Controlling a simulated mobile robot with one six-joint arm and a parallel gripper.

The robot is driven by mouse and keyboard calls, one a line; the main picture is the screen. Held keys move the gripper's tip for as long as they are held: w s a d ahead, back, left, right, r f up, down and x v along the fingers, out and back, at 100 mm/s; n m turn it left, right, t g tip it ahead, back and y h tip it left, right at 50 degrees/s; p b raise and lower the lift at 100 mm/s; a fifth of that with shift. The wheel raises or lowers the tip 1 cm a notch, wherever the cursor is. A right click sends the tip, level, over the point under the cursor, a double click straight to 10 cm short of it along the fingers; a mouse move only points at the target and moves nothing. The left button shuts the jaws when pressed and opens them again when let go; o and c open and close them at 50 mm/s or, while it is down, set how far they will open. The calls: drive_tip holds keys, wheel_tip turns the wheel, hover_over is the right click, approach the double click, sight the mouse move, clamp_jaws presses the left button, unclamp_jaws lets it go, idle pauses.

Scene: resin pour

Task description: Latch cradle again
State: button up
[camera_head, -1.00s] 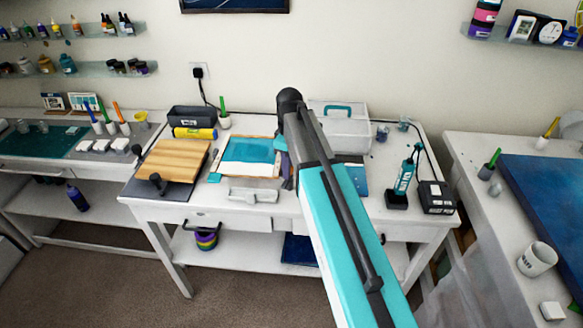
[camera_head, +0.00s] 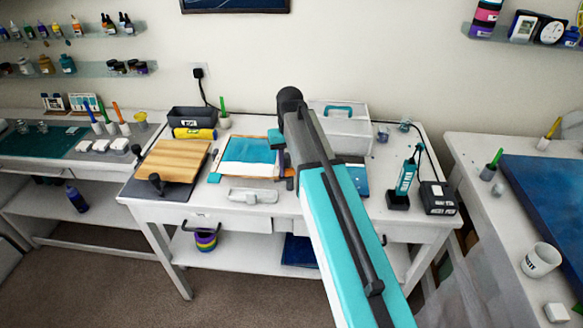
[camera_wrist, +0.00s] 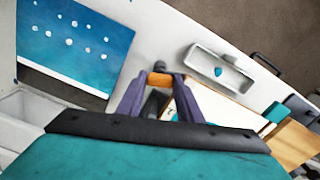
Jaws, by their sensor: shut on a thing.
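My gripper (camera_wrist: 160,90) is shut on a small orange handle (camera_wrist: 160,78), seen between the purple fingertips in the wrist view. A dark round knob sits just beyond it. I take this handle to be the cradle's latch; whether it is latched cannot be told. In the head view my gripper (camera_head: 284,160) is at the right edge of the wood-framed cradle (camera_head: 222,176), which holds a teal and white panel (camera_head: 250,152). My arm hides part of that side. In the wrist view the cradle is partly hidden behind the right finger.
A grey tray (camera_head: 252,197) lies in front of the cradle, and a wooden board (camera_head: 172,161) is to the left. A white box (camera_head: 345,133) stands behind my arm. A blue panel (camera_wrist: 75,40), a torch-like tool (camera_head: 405,178) and a black box (camera_head: 438,198) are to the right.

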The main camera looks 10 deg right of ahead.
drive_tip(key=m, duration=0.3)
drive_tip(key=shift+m, duration=0.3)
idle(0.3)
drive_tip(key=o, duration=1.1)
drive_tip(key=shift+a+r, duration=0.15)
drive_tip(key=shift+r, duration=0.05)
